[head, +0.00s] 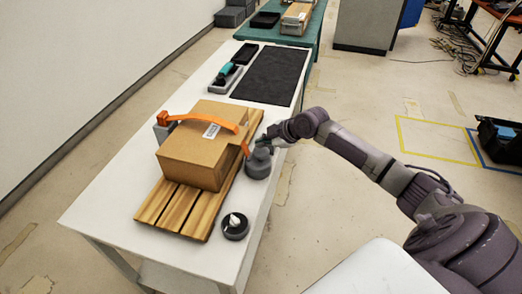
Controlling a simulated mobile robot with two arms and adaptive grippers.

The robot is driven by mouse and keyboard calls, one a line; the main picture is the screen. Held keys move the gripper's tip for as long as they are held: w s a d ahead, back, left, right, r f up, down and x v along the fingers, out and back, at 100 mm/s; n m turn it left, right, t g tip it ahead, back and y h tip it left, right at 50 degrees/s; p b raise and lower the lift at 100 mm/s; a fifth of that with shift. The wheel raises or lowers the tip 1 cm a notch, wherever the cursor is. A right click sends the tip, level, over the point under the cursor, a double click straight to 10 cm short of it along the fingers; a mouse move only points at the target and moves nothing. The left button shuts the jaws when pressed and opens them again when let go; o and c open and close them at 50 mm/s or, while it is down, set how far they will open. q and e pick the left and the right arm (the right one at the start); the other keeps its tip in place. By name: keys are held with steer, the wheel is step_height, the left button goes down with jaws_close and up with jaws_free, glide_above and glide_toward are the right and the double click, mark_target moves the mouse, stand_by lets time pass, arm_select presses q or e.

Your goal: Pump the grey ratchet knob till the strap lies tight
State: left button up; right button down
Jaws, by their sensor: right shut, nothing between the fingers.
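A cardboard box (196,157) stands on a slatted wooden pallet (180,208) on the white table. The orange strap (212,120) runs over the top of the box and bows up off it, so it looks loose. The grey ratchet knob (258,162) stands at the right side of the box, by the strap's lower right end. My right gripper (265,141) is shut just above the knob, next to it; I cannot tell whether they touch. My left gripper is not in view.
A round dark dial with a white knob (235,225) sits near the table's front right. A black mat (270,76) and a teal-handled tool (225,73) lie at the far end. A green table (318,28) stands behind.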

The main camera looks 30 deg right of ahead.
mark_target(261, 150)
steer(key=shift+f, duration=0.4)
steer(key=shift+s+f+b, duration=0.1)
steer(key=shift+f+b, duration=0.8)
steer(key=shift+f, duration=0.3)
stand_by(0.9)
steer(key=shift+r, duration=0.1)
steer(key=shift+r+p, duration=1.3)
steer(key=shift+r, duration=0.2)
step_height(261, 150, up, 5)
steer(key=p, duration=0.4)
steer(key=shift+r, duration=0.1)
stand_by(1.6)
